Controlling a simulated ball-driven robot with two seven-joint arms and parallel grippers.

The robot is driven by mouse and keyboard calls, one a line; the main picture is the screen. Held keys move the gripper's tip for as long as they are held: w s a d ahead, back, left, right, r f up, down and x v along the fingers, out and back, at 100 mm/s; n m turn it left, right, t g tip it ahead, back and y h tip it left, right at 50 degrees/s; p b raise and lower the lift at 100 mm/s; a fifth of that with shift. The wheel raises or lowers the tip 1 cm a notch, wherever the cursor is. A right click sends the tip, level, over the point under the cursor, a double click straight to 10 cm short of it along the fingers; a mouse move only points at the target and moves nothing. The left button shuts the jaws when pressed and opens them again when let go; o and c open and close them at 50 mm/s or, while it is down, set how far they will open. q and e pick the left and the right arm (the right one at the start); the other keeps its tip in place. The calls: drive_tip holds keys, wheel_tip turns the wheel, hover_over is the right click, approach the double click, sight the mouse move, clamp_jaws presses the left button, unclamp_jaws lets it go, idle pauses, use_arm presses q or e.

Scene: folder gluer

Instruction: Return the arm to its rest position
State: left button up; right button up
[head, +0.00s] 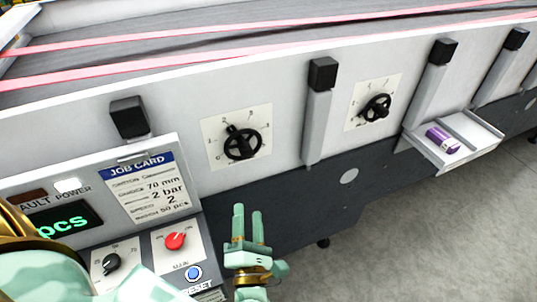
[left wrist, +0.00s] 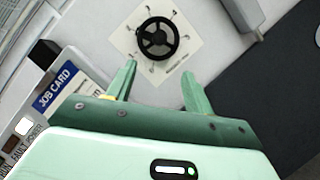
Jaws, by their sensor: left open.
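My left gripper (head: 247,224) is a pale green two-finger gripper in front of the machine, just right of the control panel (head: 143,262). Its fingers point up and stand apart with nothing between them. In the left wrist view the gripper (left wrist: 158,82) is open and empty, with a black handwheel (left wrist: 158,38) on a white dial plate beyond the fingertips. In the head view that handwheel (head: 242,143) is above the gripper and apart from it. Part of my left arm fills the lower left of the head view. My right gripper is not in view.
The panel carries a red knob (head: 175,240), a black knob (head: 112,263), a blue button (head: 193,273) and a job card (head: 140,187). A second handwheel (head: 376,107) is further right. A tray (head: 483,136) with a purple item (head: 442,140) juts out. Floor right of the gripper is clear.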

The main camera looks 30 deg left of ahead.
use_arm(q)
drive_tip(key=d+f+m+h+b, duration=0.25)
drive_tip(key=f+m+h, duration=0.25)
drive_tip(key=f+m, duration=0.45)
drive_tip(key=d+f+m+h+b, duration=0.25)
drive_tip(key=f+m+h, duration=0.35)
drive_tip(key=f+m, duration=0.35)
drive_tip(key=s+a+f+m+g+h+b, duration=0.1)
drive_tip(key=s+f+m+g+b, duration=0.2)
drive_tip(key=f, duration=0.7)
drive_tip(key=s+a+f+m+g+h, duration=0.1)
drive_tip(key=s+f+m+g, duration=0.3)
drive_tip(key=f, duration=0.5)
drive_tip(key=s+a+f+m+g+b, duration=0.1)
drive_tip(key=s+a+f+m+g, duration=0.1)
drive_tip(key=s+f, duration=0.3)
drive_tip(key=s+a+f+m+g+y+b, duration=0.1)
drive_tip(key=s+a+f+m+g, duration=0.2)
drive_tip(key=s+f, duration=0.3)
drive_tip(key=s+a+f+m+g+y+b, duration=0.1)
drive_tip(key=s+f, duration=0.5)
drive_tip(key=s, duration=0.6)
drive_tip(key=a+m+g+b, duration=0.1)
drive_tip(key=m+g, duration=0.1)
drive_tip(key=g, duration=0.1)
drive_tip(key=shift+s+a+m+g, duration=0.3)
drive_tip(key=shift+s, duration=0.05)
